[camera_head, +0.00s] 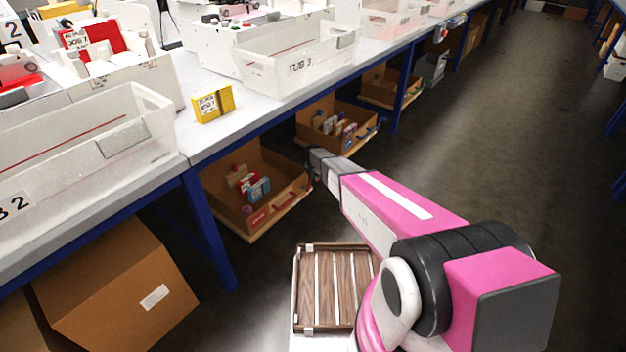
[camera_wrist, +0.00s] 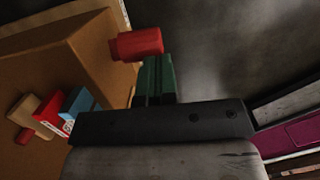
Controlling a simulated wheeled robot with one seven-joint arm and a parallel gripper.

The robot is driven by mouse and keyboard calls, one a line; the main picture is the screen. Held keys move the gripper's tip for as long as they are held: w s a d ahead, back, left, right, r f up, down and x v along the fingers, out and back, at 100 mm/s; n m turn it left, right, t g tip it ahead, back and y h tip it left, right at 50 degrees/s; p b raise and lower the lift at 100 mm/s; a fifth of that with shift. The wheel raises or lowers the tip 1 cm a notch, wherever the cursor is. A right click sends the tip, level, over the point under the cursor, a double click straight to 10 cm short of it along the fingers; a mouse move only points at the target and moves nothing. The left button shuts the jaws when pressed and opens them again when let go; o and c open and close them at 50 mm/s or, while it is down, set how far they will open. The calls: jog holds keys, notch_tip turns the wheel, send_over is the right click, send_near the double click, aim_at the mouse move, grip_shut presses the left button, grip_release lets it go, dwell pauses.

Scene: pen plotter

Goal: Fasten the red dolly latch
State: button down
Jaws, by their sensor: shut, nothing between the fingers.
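A red cylindrical piece (camera_wrist: 137,44), which looks like the latch, stands at the corner of an open cardboard box (camera_wrist: 84,50) in the wrist view. My gripper (camera_wrist: 155,68) has green fingers pressed together and empty. Their tips are just below the red piece and overlap its edge in the picture; I cannot tell whether they touch. In the head view my gripper (camera_head: 311,168) reaches down beside the right end of the cardboard box (camera_head: 285,202), which rests on a low wooden dolly (camera_head: 262,232) under the bench. The red latch cannot be made out clearly there.
The white bench top (camera_head: 262,120) with blue legs (camera_head: 208,225) overhangs the boxes. A second box (camera_head: 330,112) stands behind my gripper. A wooden slatted crate (camera_head: 338,285) is in front. A closed carton (camera_head: 115,285) stands at lower left. The aisle floor on the right is clear.

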jog(key=shift+w+d+f, duration=0.1)
jog(key=shift+w+d, duration=0.25)
jog(key=shift+w, duration=0.1)
dwell(0.5)
jog(key=shift+s+a+r, duration=0.2)
jog(key=shift+s+r, duration=0.05)
jog(key=shift+s, duration=0.05)
notch_tip(320, 180, up, 12)
jog(key=s+a, duration=0.2)
jog(key=shift+s, duration=0.2)
jog(key=shift+d, duration=0.1)
